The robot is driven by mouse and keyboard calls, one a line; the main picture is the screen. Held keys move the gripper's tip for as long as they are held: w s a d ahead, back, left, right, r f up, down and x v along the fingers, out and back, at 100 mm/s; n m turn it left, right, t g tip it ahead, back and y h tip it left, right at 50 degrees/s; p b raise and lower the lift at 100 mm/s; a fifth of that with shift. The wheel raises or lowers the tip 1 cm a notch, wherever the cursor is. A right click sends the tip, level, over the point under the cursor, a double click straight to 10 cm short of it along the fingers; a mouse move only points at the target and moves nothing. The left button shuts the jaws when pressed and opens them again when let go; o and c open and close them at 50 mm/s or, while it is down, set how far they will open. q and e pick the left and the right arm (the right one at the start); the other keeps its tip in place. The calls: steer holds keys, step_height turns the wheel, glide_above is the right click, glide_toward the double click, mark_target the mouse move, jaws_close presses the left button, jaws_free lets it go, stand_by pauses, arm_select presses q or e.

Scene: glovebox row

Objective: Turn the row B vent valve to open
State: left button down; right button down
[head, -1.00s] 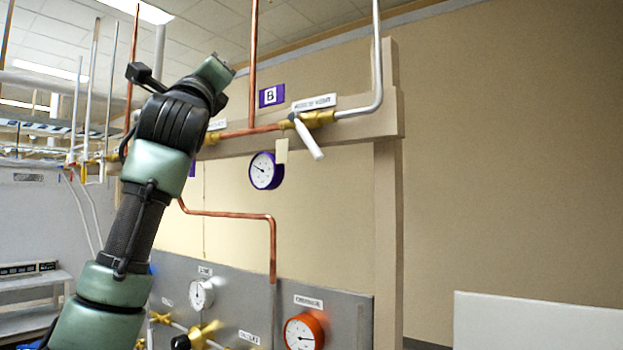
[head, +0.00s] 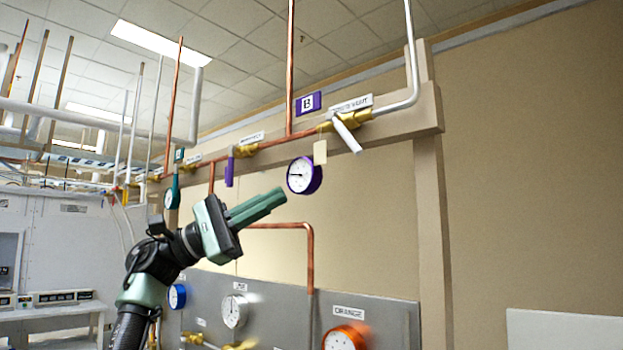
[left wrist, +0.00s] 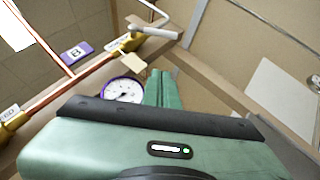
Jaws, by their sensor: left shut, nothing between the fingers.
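The row B vent valve has a white lever handle (head: 346,136) on a brass body (head: 352,118) in the copper pipe on the tan beam. Its lever slants down to the right, at an angle to the pipe. A purple B sign (head: 308,103) and a white label (head: 351,104) are above the pipe. The lever also shows in the left wrist view (left wrist: 152,31). My left gripper (head: 280,197) is shut and empty, below and left of the lever and apart from it. Its fingers point up and right. My right gripper is not in view.
A purple-rimmed gauge (head: 302,176) and a blank cream tag (head: 320,152) hang below the pipe. A grey panel (head: 270,300) with gauges, including an orange one (head: 345,338), stands below. A wooden post (head: 431,220) is at right.

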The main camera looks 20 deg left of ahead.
mark_target(344, 133)
arm_select(q)
steer(key=p+x, duration=0.3)
steer(key=x, duration=0.6)
steer(key=shift+s+r, duration=0.2)
steer(key=d, duration=0.1)
steer(key=s+d+r+p, duration=0.1)
steer(key=d+r+p, duration=0.1)
steer(key=shift+s+d+r, duration=0.1)
steer(key=shift+s+d, duration=0.05)
steer(key=shift+s, duration=0.15)
steer(key=shift+w, duration=0.1)
